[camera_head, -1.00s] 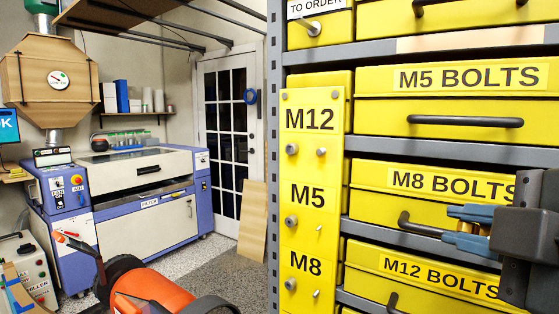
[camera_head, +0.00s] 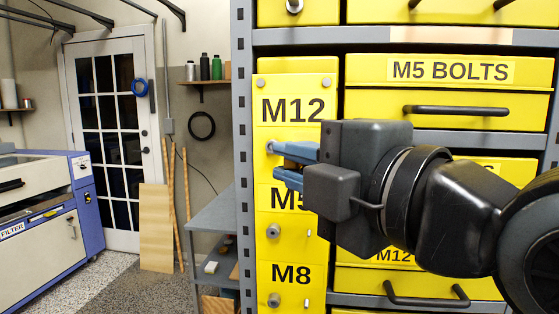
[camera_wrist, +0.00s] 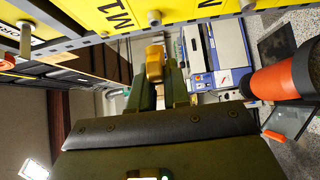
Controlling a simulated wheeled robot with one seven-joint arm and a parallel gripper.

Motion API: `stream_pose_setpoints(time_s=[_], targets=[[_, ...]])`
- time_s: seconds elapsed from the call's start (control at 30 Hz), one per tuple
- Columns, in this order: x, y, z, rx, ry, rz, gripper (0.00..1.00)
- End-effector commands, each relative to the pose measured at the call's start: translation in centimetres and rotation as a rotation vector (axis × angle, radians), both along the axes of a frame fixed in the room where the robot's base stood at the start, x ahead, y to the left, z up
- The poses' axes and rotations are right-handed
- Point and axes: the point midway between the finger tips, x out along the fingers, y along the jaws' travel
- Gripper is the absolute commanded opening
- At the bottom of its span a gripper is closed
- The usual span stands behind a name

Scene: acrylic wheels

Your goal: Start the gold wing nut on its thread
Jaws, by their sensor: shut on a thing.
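A gold wing nut (camera_wrist: 154,62) is pinched between the blue-grey fingertips of my gripper, seen in the wrist view. In the head view my gripper (camera_head: 276,160) reaches leftward in front of the yellow label panel (camera_head: 290,90), at the M12 row just above the M5 label. A grey stud end (camera_head: 271,147) shows at the upper fingertip; the rest of the M12 row is hidden by the gripper. In the wrist view a stud (camera_wrist: 154,17) stands out from the panel beyond the nut, with a visible gap between them.
The M5 row has a larger stud (camera_head: 273,231) and a thin pin (camera_head: 310,233); the M8 row has a similar pair. Yellow drawers with black handles (camera_head: 456,110) lie behind my arm. A grey shelf upright (camera_head: 243,120) borders the panel's left. An orange cylinder (camera_wrist: 281,82) shows in the wrist view.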

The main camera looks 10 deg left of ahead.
Motion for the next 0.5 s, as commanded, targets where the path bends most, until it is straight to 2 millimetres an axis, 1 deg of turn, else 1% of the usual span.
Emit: stream_pose_setpoints(time_s=[0.33, 0.5], targets=[[0.0, -0.2, -0.1, 0.001, 0.0, 0.002, 0.0], [1.0, -0.1, -0.1, 0.001, 0.001, 0.003, 0.0]])
